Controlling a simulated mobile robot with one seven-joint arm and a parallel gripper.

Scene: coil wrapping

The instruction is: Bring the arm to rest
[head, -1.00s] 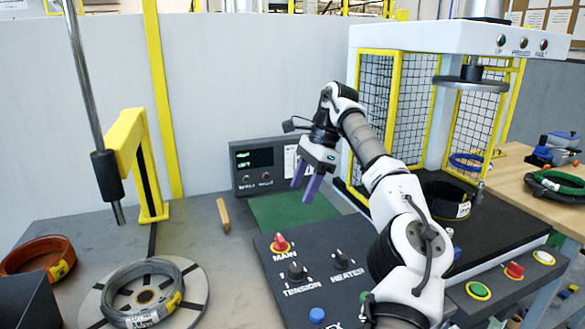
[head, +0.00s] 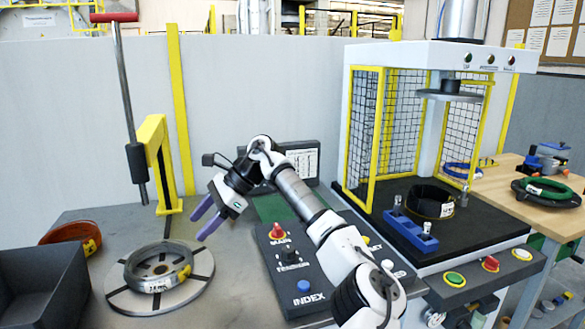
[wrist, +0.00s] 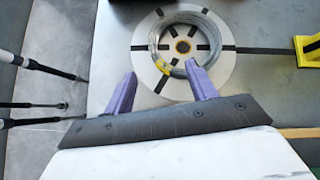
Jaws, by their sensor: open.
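My gripper (head: 206,218) has purple fingers and is held in the air above the table, between the round turntable and the control panel. It is open and empty. In the wrist view my gripper (wrist: 160,90) shows its two fingers well apart, with the turntable (wrist: 147,68) and its grey coil (wrist: 163,35) beyond them. In the head view the grey coil (head: 160,270) with a yellow label lies on the turntable (head: 125,298). My arm reaches in from the lower right and hides part of the control panel and the display box.
The control panel (head: 290,283) with knobs lies below my arm. The press (head: 362,150) with a yellow cage holds a dark coil (head: 430,203); a blue block (head: 410,232) is in front. A yellow post (head: 155,140), a brown coil (head: 72,234) and a dark bin (head: 40,285) are left.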

